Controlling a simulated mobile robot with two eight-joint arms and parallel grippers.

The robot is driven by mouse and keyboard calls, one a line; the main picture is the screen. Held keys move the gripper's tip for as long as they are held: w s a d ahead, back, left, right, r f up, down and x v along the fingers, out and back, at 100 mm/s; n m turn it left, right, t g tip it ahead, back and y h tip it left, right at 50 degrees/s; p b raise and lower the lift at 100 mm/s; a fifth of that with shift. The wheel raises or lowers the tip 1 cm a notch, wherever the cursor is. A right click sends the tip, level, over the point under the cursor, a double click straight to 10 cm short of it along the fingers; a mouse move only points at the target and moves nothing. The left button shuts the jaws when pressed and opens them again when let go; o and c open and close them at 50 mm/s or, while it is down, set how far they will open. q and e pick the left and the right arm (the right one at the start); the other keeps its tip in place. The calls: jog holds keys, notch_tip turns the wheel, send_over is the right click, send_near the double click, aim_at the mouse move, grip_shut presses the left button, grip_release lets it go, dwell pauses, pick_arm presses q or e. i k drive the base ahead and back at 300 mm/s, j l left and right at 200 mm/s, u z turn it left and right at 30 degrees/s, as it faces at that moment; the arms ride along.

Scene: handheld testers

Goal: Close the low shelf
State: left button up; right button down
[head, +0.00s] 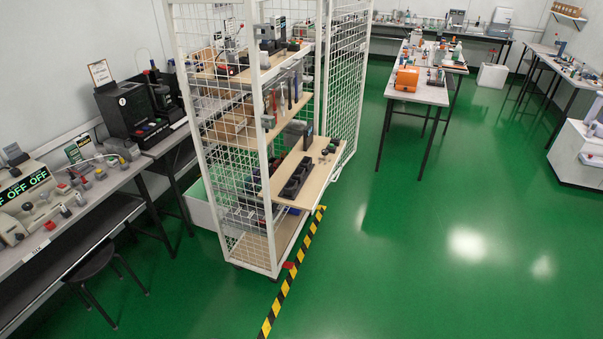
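A tall white wire-mesh cage rack (195,105) stands left of centre with several wooden shelves. Its low shelf (322,160) is a light wooden board that sticks out past the front of the rack towards the right. A dark divided holder (296,178) and a small dark upright device (308,137) are on this shelf, with small round items near its far end. The upper shelves sit within the rack and hold tools and instruments. Neither of my grippers shows in the head view.
A yellow-black striped floor line (290,280) runs along the rack's front. Green floor (430,240) is clear to the right. A bench (420,93) with an orange device (406,78) stands behind. Left are a workbench (60,235) and a round stool (88,260).

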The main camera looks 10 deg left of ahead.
aim_at(300, 182)
jog(key=i+j, duration=0.3)
jog(key=i, duration=0.2)
jog(key=i+j, duration=0.25)
jog(key=i, duration=0.25)
jog(key=i+j, duration=0.3)
jog(key=i, duration=0.2)
jog(key=i+j, duration=0.25)
jog(key=i, duration=0.25)
